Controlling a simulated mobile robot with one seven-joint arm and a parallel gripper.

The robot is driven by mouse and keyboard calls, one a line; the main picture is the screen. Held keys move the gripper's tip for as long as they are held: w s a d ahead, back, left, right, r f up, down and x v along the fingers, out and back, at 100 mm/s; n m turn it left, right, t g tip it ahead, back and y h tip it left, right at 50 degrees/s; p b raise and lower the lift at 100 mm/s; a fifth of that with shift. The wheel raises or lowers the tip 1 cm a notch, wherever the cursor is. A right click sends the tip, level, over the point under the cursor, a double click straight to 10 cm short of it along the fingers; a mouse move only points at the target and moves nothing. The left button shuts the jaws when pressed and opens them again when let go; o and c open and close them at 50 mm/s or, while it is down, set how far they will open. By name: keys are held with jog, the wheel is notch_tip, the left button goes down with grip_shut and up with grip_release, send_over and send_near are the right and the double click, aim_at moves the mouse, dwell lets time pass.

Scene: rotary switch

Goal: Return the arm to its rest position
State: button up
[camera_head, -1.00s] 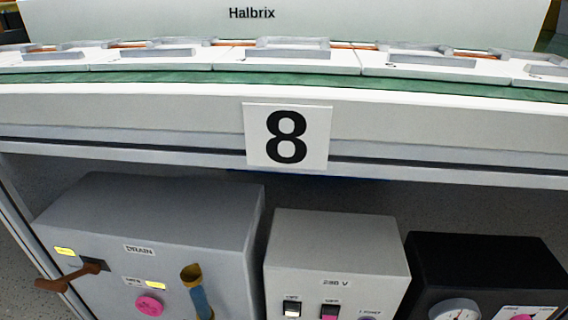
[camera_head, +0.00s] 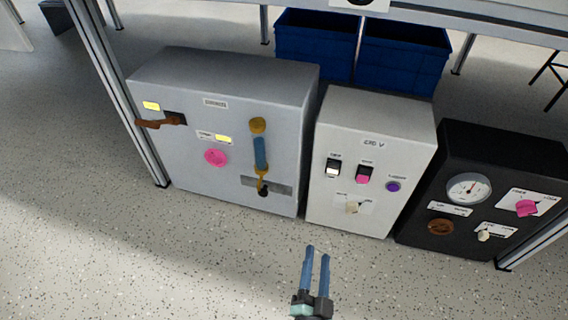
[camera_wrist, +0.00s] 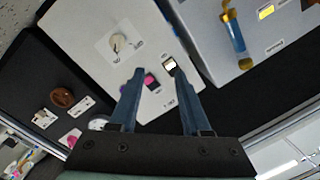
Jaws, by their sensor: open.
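My gripper (camera_head: 316,268) is in the lower middle of the head view, in front of the boxes, with two blue fingers apart and nothing between them. In the wrist view its open fingers (camera_wrist: 158,95) point at the white box (camera_wrist: 95,55), which looks turned over there. The white box (camera_head: 372,130) carries two rocker switches, a purple button (camera_head: 393,187) and a cream rotary knob (camera_head: 352,207). The knob (camera_wrist: 119,43) also shows in the wrist view. The gripper is apart from the box in the head view.
A grey box (camera_head: 215,120) with a brown lever (camera_head: 160,122) and a blue-and-yellow handle (camera_head: 260,152) stands left. A black box (camera_head: 480,170) with a gauge (camera_head: 468,188) stands right. Blue crates (camera_head: 315,45) are behind. A frame post (camera_head: 115,90) is at left. The floor in front is clear.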

jog(key=w+a+r+n+y, duration=0.15)
jog(key=w+r, duration=0.25)
jog(key=r, duration=0.6)
jog(key=w+a+r+n+y, duration=0.1)
jog(key=w+a+r+n, duration=0.3)
jog(key=r, duration=0.5)
jog(key=w+a+r+n+y, duration=0.15)
jog(key=w+r, duration=0.35)
jog(key=r, duration=0.5)
jog(key=s+r+n+t+p, duration=0.1)
jog(key=s+r+t+p, duration=0.45)
jog(key=r, duration=1.55)
jog(key=s+r+n+t+h+p, duration=0.1)
jog(key=s+r+p, duration=0.5)
jog(key=r+p, duration=1.05)
jog(key=s+r+n+t+p, duration=0.1)
jog(key=s+r+t+p, duration=0.4)
jog(key=r, duration=2.1)
notch_tip(320, 180, up, 36)
jog(key=g+p, duration=0.1)
jog(key=p, duration=3.4)
jog(key=shift+s+a+r+g+p, duration=0.15)
jog(key=shift+s+g+p, duration=0.2)
